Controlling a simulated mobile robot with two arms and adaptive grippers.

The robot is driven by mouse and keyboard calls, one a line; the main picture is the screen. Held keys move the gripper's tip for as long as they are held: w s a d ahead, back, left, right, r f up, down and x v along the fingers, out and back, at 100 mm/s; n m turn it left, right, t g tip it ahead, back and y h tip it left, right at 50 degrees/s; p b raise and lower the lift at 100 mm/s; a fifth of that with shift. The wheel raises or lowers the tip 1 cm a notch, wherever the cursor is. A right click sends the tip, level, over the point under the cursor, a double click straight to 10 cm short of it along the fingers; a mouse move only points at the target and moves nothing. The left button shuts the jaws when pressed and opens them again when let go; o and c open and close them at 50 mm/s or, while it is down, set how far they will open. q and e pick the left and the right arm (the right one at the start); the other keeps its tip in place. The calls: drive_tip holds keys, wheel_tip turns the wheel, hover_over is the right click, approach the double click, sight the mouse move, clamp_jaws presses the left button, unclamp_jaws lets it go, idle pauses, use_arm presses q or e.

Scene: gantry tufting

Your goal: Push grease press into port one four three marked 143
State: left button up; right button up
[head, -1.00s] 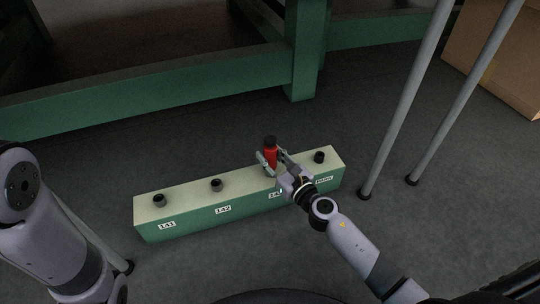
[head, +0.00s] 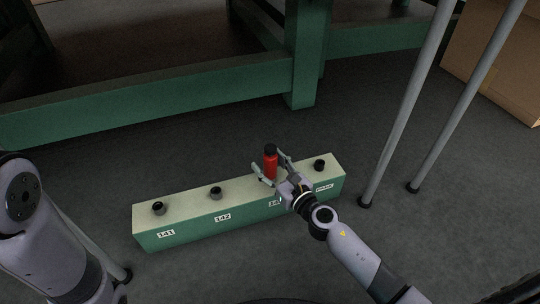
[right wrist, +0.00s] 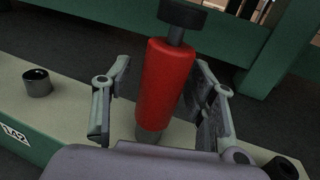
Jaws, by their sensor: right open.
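The grease press (head: 270,165) is a red cylinder with a black cap, upright on the pale green block (head: 180,204). It stands at the port above a label starting "14" (head: 274,203); my gripper hides the last digit. The right wrist view shows the red body (right wrist: 165,85) with a grey collar at its foot, over the port; how deep it sits I cannot tell. My right gripper (head: 268,161) is open, a finger on each side of the press, with gaps visible. My left arm shows at the left edge, its gripper out of view.
Ports 141 (head: 158,208) and 142 (head: 215,193) are to the left, and another dark port (head: 319,165) is at the right end. Grey poles (head: 405,110) stand to the right. A green frame beam (head: 150,100) runs behind; a cardboard box (head: 495,60) is at the back right.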

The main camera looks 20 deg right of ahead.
sight(270, 147)
drive_tip(key=shift+w+a+r, duration=0.1)
drive_tip(key=shift+w+r, duration=0.05)
drive_tip(key=shift+r, duration=1.05)
drive_tip(key=r, duration=0.7)
drive_tip(key=shift+s+d+r, duration=0.2)
